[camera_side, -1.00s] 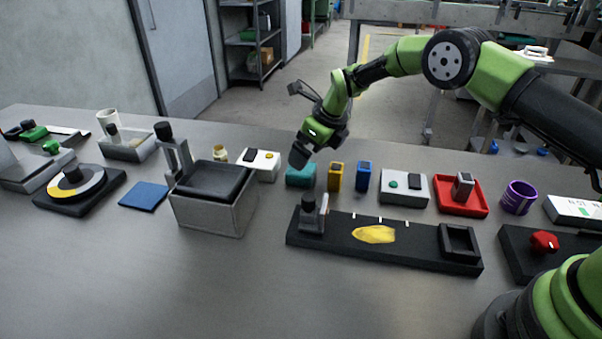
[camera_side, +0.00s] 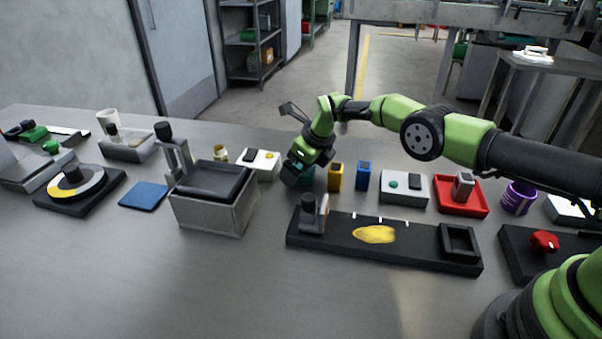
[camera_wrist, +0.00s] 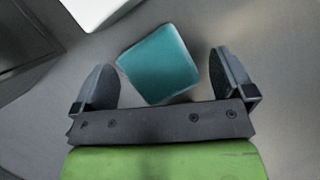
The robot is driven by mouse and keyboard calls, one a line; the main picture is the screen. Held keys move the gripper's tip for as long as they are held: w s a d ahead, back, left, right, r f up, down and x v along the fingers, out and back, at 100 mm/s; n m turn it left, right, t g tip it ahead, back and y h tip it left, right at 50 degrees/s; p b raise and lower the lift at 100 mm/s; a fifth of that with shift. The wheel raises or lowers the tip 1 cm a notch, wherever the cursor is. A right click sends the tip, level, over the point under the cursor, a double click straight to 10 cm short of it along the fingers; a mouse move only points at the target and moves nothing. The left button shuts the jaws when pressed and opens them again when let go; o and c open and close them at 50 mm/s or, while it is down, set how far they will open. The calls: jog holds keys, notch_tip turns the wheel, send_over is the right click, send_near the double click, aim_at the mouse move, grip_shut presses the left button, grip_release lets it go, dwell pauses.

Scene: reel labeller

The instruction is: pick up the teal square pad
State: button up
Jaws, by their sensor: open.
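The teal square pad (camera_wrist: 159,64) lies on the grey table between the two fingers of my gripper (camera_wrist: 165,75) in the wrist view. It is turned a little relative to the fingers, with a gap on both sides. My gripper is open and empty. In the side view my gripper (camera_side: 297,173) is low over the table and hides most of the pad, leaving a bit of teal (camera_side: 306,178) showing.
A yellow block (camera_side: 335,177) and a blue block (camera_side: 363,175) stand just right of my gripper. A white box (camera_side: 262,166) with a yellow button is close on the left. A black fixture (camera_side: 340,238) lies in front, and an open grey bin (camera_side: 212,212) stands front left.

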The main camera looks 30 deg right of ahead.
jog(key=c, duration=0.6)
jog(key=shift+c, duration=0.2)
notch_tip(320, 180, up, 10)
dwell(0.4)
